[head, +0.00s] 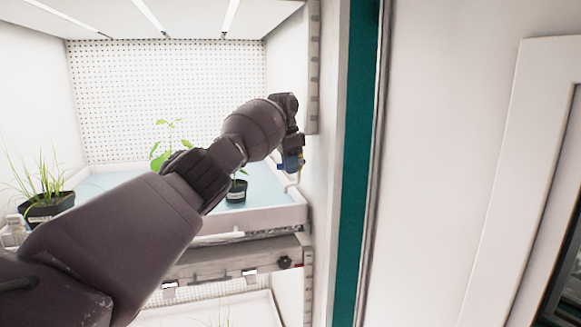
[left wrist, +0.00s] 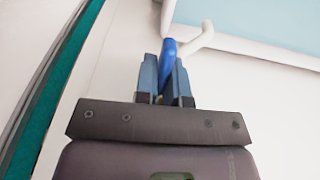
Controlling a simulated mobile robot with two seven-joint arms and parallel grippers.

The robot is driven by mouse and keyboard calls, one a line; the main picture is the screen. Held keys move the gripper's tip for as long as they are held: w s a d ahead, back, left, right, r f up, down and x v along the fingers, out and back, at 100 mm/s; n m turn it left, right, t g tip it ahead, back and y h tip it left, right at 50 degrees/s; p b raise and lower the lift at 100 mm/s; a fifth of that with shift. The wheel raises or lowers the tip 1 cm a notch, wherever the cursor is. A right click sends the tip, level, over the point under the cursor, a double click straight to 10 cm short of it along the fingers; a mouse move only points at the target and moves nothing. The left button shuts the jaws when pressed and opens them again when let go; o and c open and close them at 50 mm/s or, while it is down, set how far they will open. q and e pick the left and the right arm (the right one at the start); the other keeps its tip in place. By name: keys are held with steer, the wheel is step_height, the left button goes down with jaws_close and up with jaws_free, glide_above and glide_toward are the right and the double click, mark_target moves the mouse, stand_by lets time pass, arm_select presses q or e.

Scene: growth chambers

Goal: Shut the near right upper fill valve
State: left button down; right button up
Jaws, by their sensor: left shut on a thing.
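The fill valve shows as a blue handle (left wrist: 168,48) on a white pipe (left wrist: 200,38) in the left wrist view. In the head view a bit of blue (head: 281,167) shows beside my left gripper (head: 292,163), at the right front corner of the upper tray. My left gripper, also in the left wrist view (left wrist: 167,75), is shut on the blue handle, with one finger on each side of it. Most of the valve is hidden behind the fingers in the head view. My right gripper is not in view.
The upper tray (head: 262,217) holds potted plants, one a grassy pot (head: 46,206) at left. A lower shelf with a black knob (head: 285,262) is beneath. The chamber's side wall and teal door edge (head: 355,160) stand close at right.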

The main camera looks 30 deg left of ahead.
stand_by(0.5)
arm_select(q)
steer(key=c, duration=1.2)
jaws_free()
steer(key=shift+r, duration=0.1)
steer(key=r, duration=0.9)
steer(key=shift+s+a+r, duration=0.25)
steer(key=shift+s+a, duration=0.05)
steer(key=shift+s, duration=0.05)
steer(key=shift+s+r, duration=0.15)
steer(key=shift+r, duration=0.35)
steer(key=shift+c, duration=0.3)
